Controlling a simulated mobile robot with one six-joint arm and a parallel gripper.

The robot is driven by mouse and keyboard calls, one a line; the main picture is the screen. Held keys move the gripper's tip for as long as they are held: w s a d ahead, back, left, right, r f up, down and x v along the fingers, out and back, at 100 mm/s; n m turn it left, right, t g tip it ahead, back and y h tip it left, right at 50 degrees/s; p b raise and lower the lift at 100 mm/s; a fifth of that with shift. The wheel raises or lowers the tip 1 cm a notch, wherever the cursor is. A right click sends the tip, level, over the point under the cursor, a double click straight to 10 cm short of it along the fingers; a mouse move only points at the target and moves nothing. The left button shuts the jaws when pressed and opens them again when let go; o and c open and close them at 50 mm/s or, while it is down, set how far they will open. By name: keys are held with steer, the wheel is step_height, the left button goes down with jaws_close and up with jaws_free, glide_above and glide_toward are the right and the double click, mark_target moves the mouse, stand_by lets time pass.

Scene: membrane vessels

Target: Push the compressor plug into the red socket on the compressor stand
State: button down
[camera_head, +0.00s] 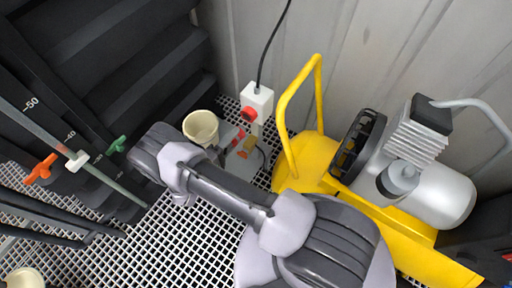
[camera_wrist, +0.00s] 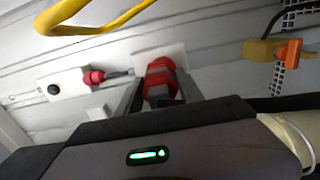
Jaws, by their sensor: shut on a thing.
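My gripper (camera_wrist: 158,100) is shut on a red and grey piece (camera_wrist: 160,76), which I take for the compressor plug. A white plate (camera_wrist: 176,55) lies right behind this piece; I cannot tell whether the two touch or how far in the plug is. In the head view my gripper (camera_head: 224,152) is low beside a grey stand with red parts (camera_head: 239,136), and the held plug is hard to make out there. A white box (camera_head: 256,100) with a red round fitting (camera_head: 248,114) stands just behind; a black cable rises from it.
The yellow compressor frame (camera_head: 310,172) with its handle and silver tank (camera_head: 443,195) stands close on the right. A cream cup (camera_head: 201,127) is beside my wrist. Black ribbed panels stand at the left.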

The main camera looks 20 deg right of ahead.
steer(key=shift+w+a+f+n+t, duration=0.15)
steer(key=shift+w+a+n+t, duration=0.15)
steer(key=shift+w+a+t, duration=0.15)
steer(key=x, duration=0.5)
steer(key=shift+w+d+f, duration=0.1)
steer(key=shift+w+d, duration=0.15)
steer(key=shift+d, duration=0.05)
stand_by(2.3)
steer(key=shift+w+d+b, duration=0.25)
steer(key=shift+w+b, duration=0.05)
stand_by(0.4)
steer(key=c, duration=0.7)
jaws_free()
steer(key=shift+o, duration=0.2)
